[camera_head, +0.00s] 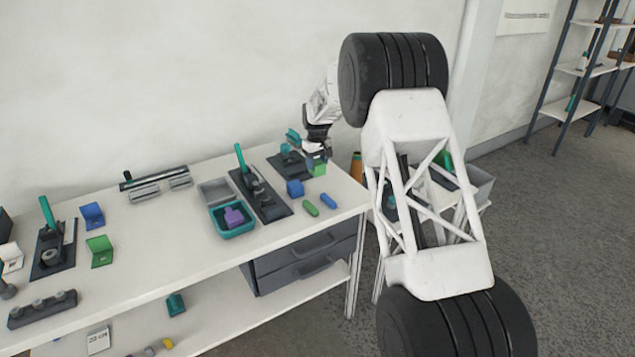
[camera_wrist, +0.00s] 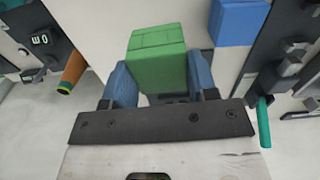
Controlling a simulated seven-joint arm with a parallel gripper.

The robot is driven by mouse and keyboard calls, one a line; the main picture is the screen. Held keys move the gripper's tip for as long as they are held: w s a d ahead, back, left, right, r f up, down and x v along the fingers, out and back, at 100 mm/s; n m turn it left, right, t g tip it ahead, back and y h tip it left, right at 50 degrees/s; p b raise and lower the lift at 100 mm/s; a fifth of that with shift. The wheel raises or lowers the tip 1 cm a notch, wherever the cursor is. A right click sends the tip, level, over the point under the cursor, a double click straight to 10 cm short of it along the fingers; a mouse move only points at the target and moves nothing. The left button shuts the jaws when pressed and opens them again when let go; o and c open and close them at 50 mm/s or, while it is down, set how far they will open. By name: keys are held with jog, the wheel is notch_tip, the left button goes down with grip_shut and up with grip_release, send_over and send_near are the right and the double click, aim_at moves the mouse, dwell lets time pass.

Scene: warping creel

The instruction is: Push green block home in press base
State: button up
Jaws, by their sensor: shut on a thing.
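My gripper (camera_wrist: 162,86) is shut on the green block (camera_wrist: 158,58), with one blue finger on each side of it. In the head view the green block (camera_head: 318,168) is just below my gripper (camera_head: 316,157), near the right end of the bench. Whether the block touches the bench top cannot be told. A dark base plate (camera_head: 275,205) with a teal upright lever stands left of the gripper. Another dark base (camera_head: 284,162) with a teal part lies behind, partly hidden by the arm. I cannot tell which of them is the press base.
A blue block (camera_head: 295,188) is close by, and in the wrist view (camera_wrist: 238,22). A green piece (camera_head: 310,208) and a blue piece (camera_head: 328,200) lie near the front edge. A teal tray (camera_head: 232,233) holds a purple block. An orange cylinder (camera_wrist: 73,70) is on the left.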

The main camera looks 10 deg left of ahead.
jog(key=shift+r, duration=0.4)
jog(key=shift+a, duration=0.1)
jog(key=s+a+r, duration=0.1)
jog(key=s+a, duration=0.5)
jog(key=s, duration=0.3)
jog(key=s+a+r, duration=0.1)
jog(key=s+a, duration=0.5)
jog(key=s, duration=0.3)
jog(key=shift+s, duration=0.25)
jog(key=shift+f, duration=2.3)
jog(key=shift+d+f, duration=0.1)
jog(key=shift+f, duration=0.35)
jog(key=shift+f, duration=0.5)
jog(key=shift+f, duration=0.7)
